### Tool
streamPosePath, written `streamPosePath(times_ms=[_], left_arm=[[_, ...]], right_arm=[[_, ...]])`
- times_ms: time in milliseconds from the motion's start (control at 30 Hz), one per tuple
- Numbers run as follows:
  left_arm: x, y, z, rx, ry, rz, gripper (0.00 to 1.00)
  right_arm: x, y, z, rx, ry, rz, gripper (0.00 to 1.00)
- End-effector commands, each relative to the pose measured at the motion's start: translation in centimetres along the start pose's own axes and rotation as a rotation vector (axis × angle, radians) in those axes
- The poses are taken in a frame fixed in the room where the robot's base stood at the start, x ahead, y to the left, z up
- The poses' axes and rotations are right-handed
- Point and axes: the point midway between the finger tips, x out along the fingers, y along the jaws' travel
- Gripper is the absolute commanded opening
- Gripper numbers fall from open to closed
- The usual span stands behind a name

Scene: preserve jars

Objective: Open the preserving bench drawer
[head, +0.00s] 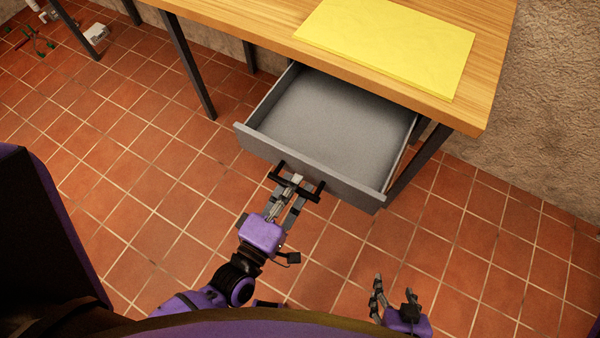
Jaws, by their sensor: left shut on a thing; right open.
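The bench (225,15) has a light wooden top and dark metal legs. Its grey drawer (330,115) is pulled well out from under the top, and its inside looks empty. A dark bar handle (312,193) is on the drawer front. My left gripper (294,186) is shut on the handle, at about the middle of the drawer front, and its fingers hide part of the bar. My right gripper (378,290) is open and empty, low in the view, over the floor and apart from the drawer.
A yellow sheet or board (390,45) lies on the bench top. Dark bench legs (190,70) stand left and right of the drawer. The tiled floor (130,180) in front is clear. Small items (97,33) lie at the far left. A rough wall (550,110) is behind.

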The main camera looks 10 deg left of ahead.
Motion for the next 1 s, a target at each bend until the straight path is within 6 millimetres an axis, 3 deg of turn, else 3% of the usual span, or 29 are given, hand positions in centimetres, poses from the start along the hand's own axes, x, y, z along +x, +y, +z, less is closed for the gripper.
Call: streamPosePath(times_ms=[333,367,500,833,1000], left_arm=[[-0.1,0.1,-0.1,0.001,0.001,0.002,0.0],[-0.1,0.1,-0.1,0.0,0.001,0.002,0.14],[-0.1,0.1,0.0,0.0,0.001,0.001,0.31],[-0.3,0.0,0.0,0.001,0.0,0.0,0.31],[-2.4,-0.1,0.0,0.001,-0.001,-0.004,0.31]], right_arm=[[0.0,0.0,-0.1,-0.001,0.001,0.0,0.56],[0.1,0.0,-0.1,-0.001,0.002,-0.001,0.56],[0.2,-0.1,-0.3,-0.001,0.005,-0.001,0.56],[0.1,0.1,-0.1,-0.003,0.002,-0.001,0.56],[0.1,0.0,-0.2,-0.002,0.003,-0.001,0.56]])
